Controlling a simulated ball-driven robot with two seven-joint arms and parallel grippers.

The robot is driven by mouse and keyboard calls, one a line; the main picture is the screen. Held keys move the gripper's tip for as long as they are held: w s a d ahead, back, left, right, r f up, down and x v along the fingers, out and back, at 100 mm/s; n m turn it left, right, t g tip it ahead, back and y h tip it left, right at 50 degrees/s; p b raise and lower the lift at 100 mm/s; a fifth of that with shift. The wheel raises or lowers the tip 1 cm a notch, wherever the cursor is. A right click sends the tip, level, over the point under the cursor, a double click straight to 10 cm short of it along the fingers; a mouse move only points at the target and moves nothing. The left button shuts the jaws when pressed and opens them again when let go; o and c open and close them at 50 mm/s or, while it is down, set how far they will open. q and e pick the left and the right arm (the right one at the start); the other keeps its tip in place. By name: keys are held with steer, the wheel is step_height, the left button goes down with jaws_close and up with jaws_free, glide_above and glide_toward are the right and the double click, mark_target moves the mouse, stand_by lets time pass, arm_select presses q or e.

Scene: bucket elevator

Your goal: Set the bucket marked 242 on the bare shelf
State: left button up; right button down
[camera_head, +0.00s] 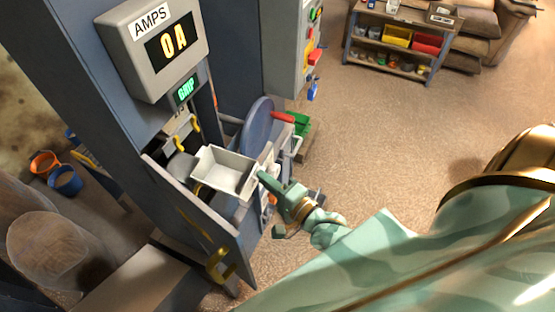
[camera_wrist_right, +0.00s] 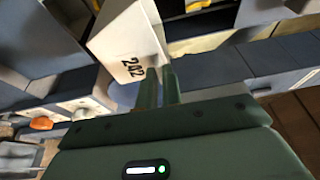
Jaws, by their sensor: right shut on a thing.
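The white bucket (camera_head: 224,171) is held by my right gripper (camera_head: 266,179), which is shut on its right-hand side. In the right wrist view the bucket (camera_wrist_right: 126,45) shows the marking 242 on its face, at the tips of the gripper (camera_wrist_right: 158,88). In the head view the bucket is at the opening of the blue-grey elevator housing, close to a grey rounded part inside. It looks empty. I cannot tell whether it touches anything there. A bare shelf cannot be picked out for certain. My left gripper is not in view.
A grey box marked AMPS (camera_head: 152,45) reads 0 A above a green GRIP display (camera_head: 187,89). An opened housing door (camera_head: 205,220) stands below the bucket. A blue wheel (camera_head: 257,124) is behind it. A rack with bins (camera_head: 398,38) stands at the back; the floor on the right is open.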

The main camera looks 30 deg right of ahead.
mark_target(207, 161)
steer(key=w+a, duration=0.1)
steer(key=w+a+b, duration=0.1)
steer(key=w, duration=0.2)
steer(key=shift+w+a+b, duration=0.1)
steer(key=shift+a+b, duration=0.2)
steer(key=shift+a, duration=0.1)
steer(key=shift+w+a+b, duration=0.55)
steer(key=shift+w+a, duration=0.1)
steer(key=shift+w, duration=0.35)
steer(key=shift+w+a+b, duration=0.55)
steer(key=shift+w+a, duration=0.1)
steer(key=shift+w, duration=0.35)
steer(key=shift+w+a+b, duration=0.75)
steer(key=shift+w+b, duration=0.05)
steer(key=shift+w, duration=0.3)
steer(key=shift+w+a+b, duration=0.7)
steer(key=shift+w+b, duration=0.1)
steer(key=shift+w, duration=0.35)
steer(key=shift+w+a+b, duration=0.75)
steer(key=shift+w+b, duration=0.05)
steer(key=shift+w, duration=0.3)
steer(key=shift+f, duration=0.2)
steer(key=shift+p, duration=0.9)
steer(key=shift+f+b, duration=0.4)
steer(key=shift+f, duration=0.35)
steer(key=c, duration=1.5)
jaws_free()
